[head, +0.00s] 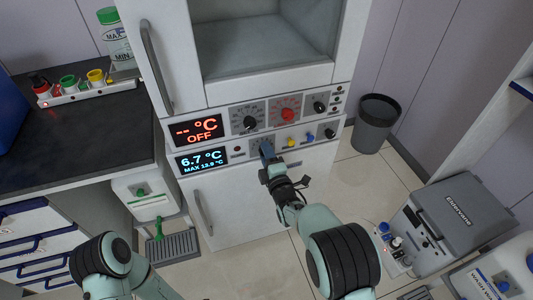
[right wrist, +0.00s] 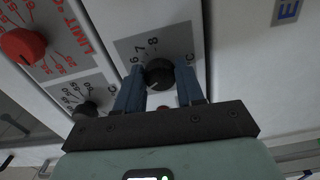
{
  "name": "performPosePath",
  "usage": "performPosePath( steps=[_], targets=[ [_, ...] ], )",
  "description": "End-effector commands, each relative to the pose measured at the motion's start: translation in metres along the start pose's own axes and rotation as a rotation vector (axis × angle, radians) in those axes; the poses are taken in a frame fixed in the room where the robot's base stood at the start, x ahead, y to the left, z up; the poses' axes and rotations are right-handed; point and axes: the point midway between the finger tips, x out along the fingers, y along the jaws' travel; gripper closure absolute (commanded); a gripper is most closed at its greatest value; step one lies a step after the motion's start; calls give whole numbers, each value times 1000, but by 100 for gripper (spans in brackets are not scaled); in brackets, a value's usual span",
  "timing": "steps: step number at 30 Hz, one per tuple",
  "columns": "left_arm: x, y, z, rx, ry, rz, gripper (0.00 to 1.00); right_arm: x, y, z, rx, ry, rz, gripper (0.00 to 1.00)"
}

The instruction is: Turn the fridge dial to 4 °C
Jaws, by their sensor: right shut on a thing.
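The fridge dial (right wrist: 160,72) is a black knob on a grey scale plate in the right wrist view, with the numbers 6, 7 and 8 readable beside it. The rest of its scale is hidden by my fingers. My right gripper (right wrist: 161,80) has its two blue fingers on either side of the knob, shut on it. In the head view my right gripper (head: 266,150) is at the lower control panel and covers the dial. The fridge display (head: 203,161) reads 6.7 °C, with MAX 13.9 °C below. My left gripper is out of view.
Above is another panel with a display (head: 196,131) reading "-- °C OFF", a black knob (head: 250,122) and a red knob (head: 288,115). Yellow (head: 291,142) and blue (head: 310,138) knobs sit right of my gripper. A bin (head: 376,124) stands on the floor at right.

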Motion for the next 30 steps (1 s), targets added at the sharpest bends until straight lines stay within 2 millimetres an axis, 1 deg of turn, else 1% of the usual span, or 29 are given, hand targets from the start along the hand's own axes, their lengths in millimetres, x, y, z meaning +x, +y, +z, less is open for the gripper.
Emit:
performPosePath(
  steps=[9, 21, 22, 23, 24, 30],
  targets=[
    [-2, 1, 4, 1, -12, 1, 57, 0, -1, 1, -67, -1, -3, 93],
    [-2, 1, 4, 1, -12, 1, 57, 0, -1, 1, -71, -2, -3, 93],
    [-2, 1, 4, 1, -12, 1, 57, 0, -1, 1, -70, -2, -3, 53],
    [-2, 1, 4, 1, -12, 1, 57, 0, -1, 1, -70, -1, -3, 43],
    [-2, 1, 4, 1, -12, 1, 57, 0, -1, 1, -70, -1, -2, 37],
    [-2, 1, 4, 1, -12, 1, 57, 0, 0, 0, -70, -1, -1, 37]
  ],
)
